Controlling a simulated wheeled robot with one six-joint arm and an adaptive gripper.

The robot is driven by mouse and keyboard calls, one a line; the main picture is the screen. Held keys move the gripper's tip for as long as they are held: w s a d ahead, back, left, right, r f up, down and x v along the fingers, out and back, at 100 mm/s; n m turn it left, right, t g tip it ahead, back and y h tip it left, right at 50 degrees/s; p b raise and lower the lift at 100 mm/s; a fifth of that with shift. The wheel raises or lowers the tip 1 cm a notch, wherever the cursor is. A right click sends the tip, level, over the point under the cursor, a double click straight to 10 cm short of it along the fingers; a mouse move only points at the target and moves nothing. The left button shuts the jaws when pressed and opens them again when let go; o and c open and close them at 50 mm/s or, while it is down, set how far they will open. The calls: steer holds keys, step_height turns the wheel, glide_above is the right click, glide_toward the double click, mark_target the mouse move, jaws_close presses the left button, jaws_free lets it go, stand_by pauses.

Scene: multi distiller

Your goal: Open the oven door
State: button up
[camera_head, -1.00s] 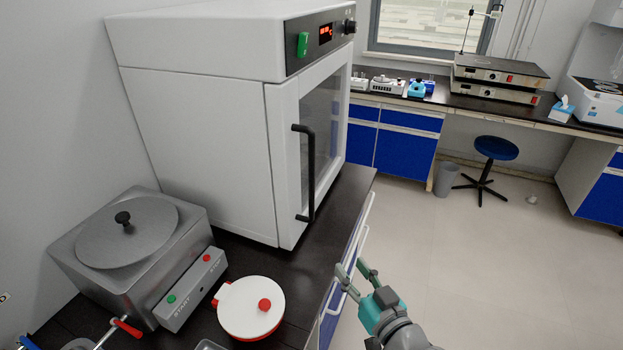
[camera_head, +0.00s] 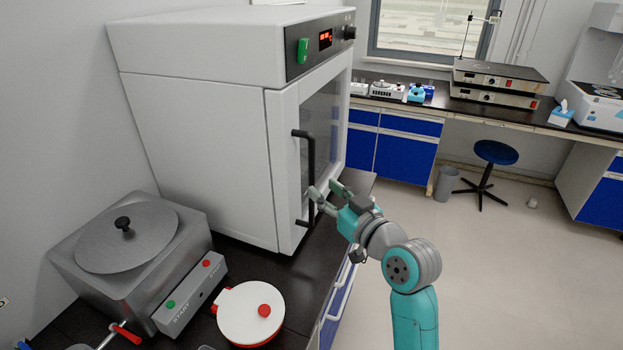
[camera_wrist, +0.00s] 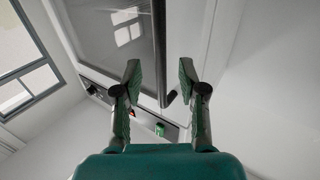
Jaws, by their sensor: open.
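The white oven (camera_head: 200,150) stands on the dark counter, with its door (camera_head: 287,170) shut. A black vertical bar handle (camera_head: 309,155) is on the door's near edge beside the glass window. My gripper (camera_head: 325,189) is open in front of the lower part of the handle. In the wrist view, the open fingers (camera_wrist: 160,72) stand on either side of the black handle (camera_wrist: 159,45), which shows between them. They are not closed on it. I cannot tell whether a finger touches the handle.
A grey metal bath (camera_head: 125,235) with a lidded top and a white round pot (camera_head: 250,313) with a red knob stand on the counter (camera_head: 300,275) left of my arm. A blue stool (camera_head: 495,152) is farther back.

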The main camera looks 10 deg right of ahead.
mark_target(314, 181)
steer(key=shift+x, duration=3)
jaws_close()
